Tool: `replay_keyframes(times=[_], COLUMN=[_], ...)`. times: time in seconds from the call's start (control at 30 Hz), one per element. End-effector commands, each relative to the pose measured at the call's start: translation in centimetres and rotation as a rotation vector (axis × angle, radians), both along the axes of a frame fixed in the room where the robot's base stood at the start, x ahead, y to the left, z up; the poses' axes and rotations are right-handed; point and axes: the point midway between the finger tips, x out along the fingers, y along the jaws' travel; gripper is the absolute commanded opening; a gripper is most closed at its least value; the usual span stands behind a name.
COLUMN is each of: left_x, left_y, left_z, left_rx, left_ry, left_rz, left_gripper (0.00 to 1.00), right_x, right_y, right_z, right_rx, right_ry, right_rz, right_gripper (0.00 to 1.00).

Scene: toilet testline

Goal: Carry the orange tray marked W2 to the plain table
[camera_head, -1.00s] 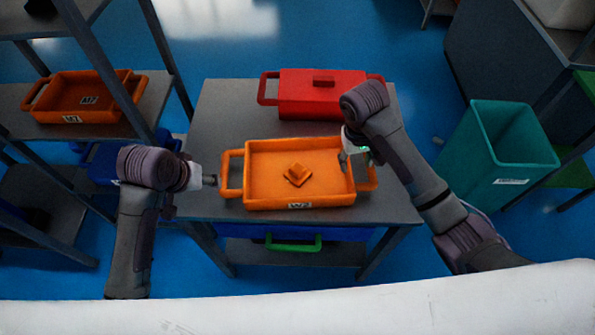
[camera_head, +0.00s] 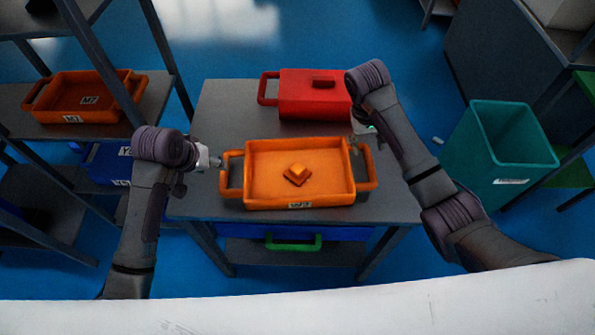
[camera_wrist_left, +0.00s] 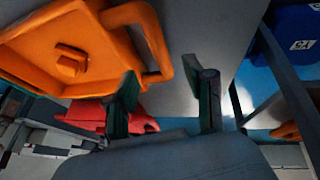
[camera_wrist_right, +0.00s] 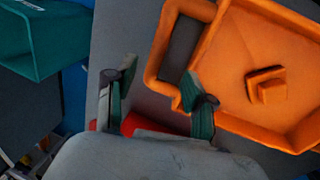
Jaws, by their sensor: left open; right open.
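The orange tray (camera_head: 262,196) sits on a grey table (camera_head: 212,108), with a small orange block (camera_head: 297,175) inside. Its front label is tiny and seems to read W2. My left gripper (camera_head: 214,162) is open beside the tray's left handle, which also shows by the open fingers in the left wrist view (camera_wrist_left: 165,92). My right gripper (camera_head: 358,138) is open near the back of the right handle. In the right wrist view (camera_wrist_right: 160,98) one finger overlaps that handle. Neither gripper holds anything. I cannot tell which table is the plain one.
Another orange tray (camera_head: 85,112) is on the left shelf. A teal bin (camera_head: 505,155) stands on the floor at right.

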Motion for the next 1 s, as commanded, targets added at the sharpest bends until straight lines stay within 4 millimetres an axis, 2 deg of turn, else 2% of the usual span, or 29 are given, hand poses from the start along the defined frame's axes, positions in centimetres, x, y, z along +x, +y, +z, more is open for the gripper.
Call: replay_keyframes(times=[0.3, 0.5, 0.7, 0.93, 0.97, 1.0], left_x=[2.3, 3.3, 3.6, 3.6, 3.6, 3.6], left_y=[-1.2, -1.6, -1.8, -1.8, -1.8, -1.8], left_z=[-5.6, -7.8, -8.6, -8.6, -8.6, -8.6], left_rx=[0.000, 0.000, 0.001, 0.001, 0.001, 0.001], left_ry=[0.002, 0.000, -0.002, -0.002, -0.002, -0.002], left_rz=[0.000, 0.000, -0.001, -0.001, -0.001, -0.001], left_gripper=[0.54, 0.54, 0.54, 0.54, 0.52, 0.45], right_x=[0.0, 0.0, 0.1, 0.0, 0.0, 0.0], right_y=[-1.5, -1.9, -2.1, -2.1, -2.1, -2.1], right_z=[-6.1, -8.4, -9.3, -9.3, -9.3, -9.3], right_rx=[-0.004, -0.003, -0.002, -0.002, -0.002, -0.002], right_ry=[0.003, 0.000, -0.002, -0.002, -0.002, -0.002], right_rz=[-0.003, -0.002, -0.001, -0.001, -0.001, -0.002], right_gripper=[0.54, 0.54, 0.54, 0.54, 0.52, 0.45])
